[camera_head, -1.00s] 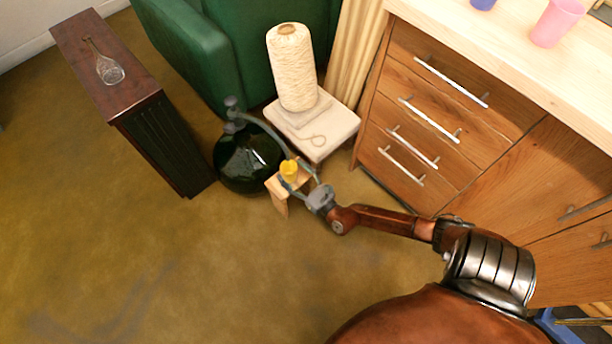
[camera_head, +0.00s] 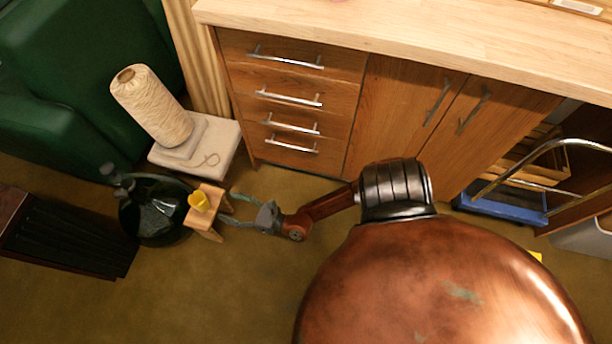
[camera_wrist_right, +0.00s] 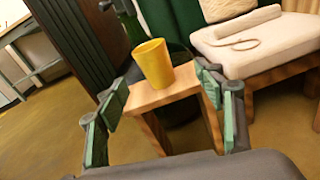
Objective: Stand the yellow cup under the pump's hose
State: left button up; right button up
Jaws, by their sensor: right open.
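The yellow cup (camera_head: 199,201) stands upright on a small wooden stool (camera_head: 211,232). Beside it is a dark green glass bottle (camera_head: 155,222) with a grey pump head. The pump's hose (camera_head: 150,177) arcs from the pump towards the cup; I cannot tell whether its end is right over the cup. My right gripper (camera_head: 228,207) is open and empty, just right of the cup. In the right wrist view the cup (camera_wrist_right: 153,64) stands beyond the open fingers (camera_wrist_right: 163,85), apart from them. My left gripper is not in view.
A white-topped low stand (camera_head: 222,143) holds a large yarn cone (camera_head: 152,105). A green armchair (camera_head: 75,70) is behind the bottle. A dark slatted cabinet (camera_head: 65,235) stands at left, a wooden drawer unit (camera_head: 290,95) behind my arm.

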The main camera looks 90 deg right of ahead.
jog(key=s+a+f+m+g+y, duration=0.1)
jog(key=s+a+f+m+g, duration=0.15)
jog(key=s+m, duration=0.4)
jog(key=s+a+f+m+g, duration=0.2)
jog(key=s+f+m+g, duration=0.2)
jog(key=s+m, duration=0.3)
jog(key=s+a+f+m+g+y, duration=0.1)
jog(key=s+a+f+m+g, duration=0.15)
jog(key=s+f+m, duration=0.4)
jog(key=s+a+r+m+y, duration=0.3)
jog(key=s+a+r+m, duration=0.1)
jog(key=s+a+m, duration=0.1)
jog(key=s+a+r+m+y, duration=0.2)
jog(key=s+a+r+m, duration=0.1)
jog(key=a, duration=0.5)
jog(key=s+m, duration=0.1)
jog(key=m, duration=0.1)
jog(key=shift+s+a+r+m+g+y, duration=0.3)
jog(key=shift+s+r+m+y, duration=0.05)
jog(key=shift+m+y, duration=0.05)
